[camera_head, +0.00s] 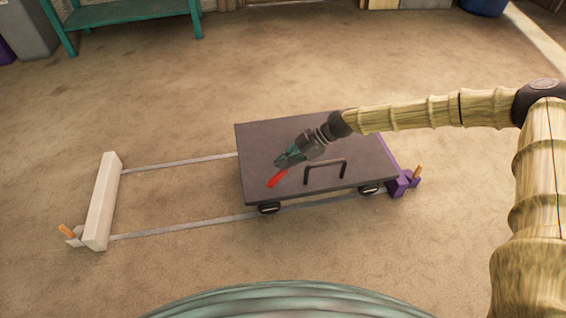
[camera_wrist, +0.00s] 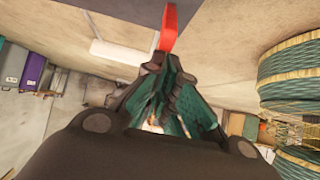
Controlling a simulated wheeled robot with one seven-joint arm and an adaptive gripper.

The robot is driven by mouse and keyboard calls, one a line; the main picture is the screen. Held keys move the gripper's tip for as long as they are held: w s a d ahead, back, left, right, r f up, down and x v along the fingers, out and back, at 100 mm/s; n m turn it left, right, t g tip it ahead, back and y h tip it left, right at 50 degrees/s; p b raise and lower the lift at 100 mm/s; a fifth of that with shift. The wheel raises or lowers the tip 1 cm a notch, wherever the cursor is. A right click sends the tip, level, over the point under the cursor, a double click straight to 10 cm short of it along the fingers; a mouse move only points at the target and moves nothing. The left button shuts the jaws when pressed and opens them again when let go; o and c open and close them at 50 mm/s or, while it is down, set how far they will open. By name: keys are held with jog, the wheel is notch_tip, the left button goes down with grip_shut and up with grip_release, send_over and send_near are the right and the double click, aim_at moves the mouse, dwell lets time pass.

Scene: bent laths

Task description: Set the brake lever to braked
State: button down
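A dark flat cart (camera_head: 265,140) stands on two rails, near their right end. A red brake lever (camera_head: 277,178) shows at its front left deck, slanting toward the lower left. My gripper (camera_head: 280,161) is over the deck right at the lever's upper part. In the wrist view the green-padded fingers (camera_wrist: 166,62) come together at their tips, and the red lever (camera_wrist: 168,28) sticks out just beyond them. The tips look shut and touching or very close to the lever. I see no clear grip around it. The lever's base is partly hidden.
A black handle (camera_head: 326,171) rises from the deck right of my gripper. A purple stop (camera_head: 399,184) stands at the rails' right end, a pale beam (camera_head: 102,203) at the left end. The rails between cart and beam are clear. A green bench (camera_head: 130,12) stands behind.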

aim_at(279, 174)
jog(key=shift+d+f, duration=0.25)
jog(key=shift+s+a+r+p, duration=0.1)
jog(key=shift+a+r+p, duration=0.5)
jog(key=shift+r, duration=0.35)
jog(key=shift+a+r+p, duration=0.35)
jog(key=shift+a+r, duration=0.3)
jog(key=shift+r, duration=0.3)
jog(key=d+r+p, duration=0.2)
jog(key=d+r, duration=0.1)
jog(key=d, duration=0.5)
jog(key=shift+w+r+p, duration=0.4)
jog(key=shift+w, duration=0.05)
